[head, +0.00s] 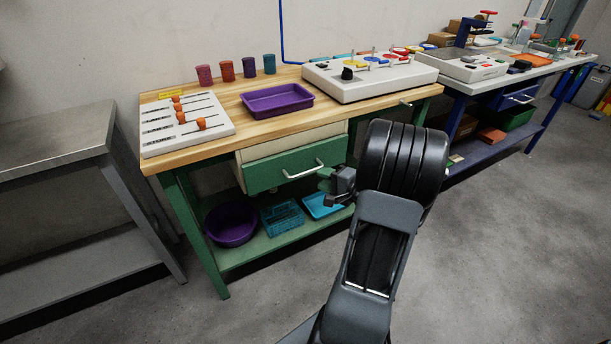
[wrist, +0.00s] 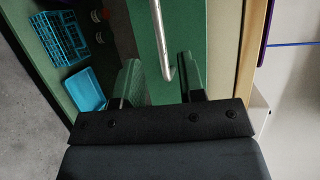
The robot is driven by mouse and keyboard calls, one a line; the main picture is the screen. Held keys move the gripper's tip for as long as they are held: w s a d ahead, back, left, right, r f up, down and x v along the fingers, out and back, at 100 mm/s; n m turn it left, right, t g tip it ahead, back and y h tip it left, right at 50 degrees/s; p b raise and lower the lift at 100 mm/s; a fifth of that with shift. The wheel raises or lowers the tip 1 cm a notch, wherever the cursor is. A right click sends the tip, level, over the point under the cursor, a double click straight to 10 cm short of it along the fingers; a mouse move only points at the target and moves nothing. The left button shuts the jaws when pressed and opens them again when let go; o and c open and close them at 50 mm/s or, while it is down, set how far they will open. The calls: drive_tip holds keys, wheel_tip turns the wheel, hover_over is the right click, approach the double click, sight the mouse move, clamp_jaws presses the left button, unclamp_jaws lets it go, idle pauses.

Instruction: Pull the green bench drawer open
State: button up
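The green bench drawer (head: 280,172) is under the wooden bench top, its green front set below a cream panel. A pale metal bar handle (head: 303,171) runs across the front. In the wrist view the green drawer front (wrist: 148,25) fills the middle, and the handle (wrist: 161,38) reaches down between my fingers. My gripper (head: 338,188) is near the right end of the handle in the head view. In the wrist view my gripper (wrist: 158,74) is open, one finger on each side of the handle's end. I cannot tell whether either finger touches it.
The green lower shelf (head: 265,247) holds a purple bowl (head: 232,222), a blue basket (head: 282,217) and a blue tray (head: 320,205). A purple tray (head: 277,101) stands on the bench top. A grey metal table (head: 60,145) is at left. Floor in front is clear.

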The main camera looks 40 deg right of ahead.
sight(307, 173)
drive_tip(key=x, duration=0.7)
drive_tip(key=shift+w+f+b, duration=0.1)
drive_tip(key=shift+w+b, duration=0.1)
drive_tip(key=shift+b, duration=0.15)
clamp_jaws()
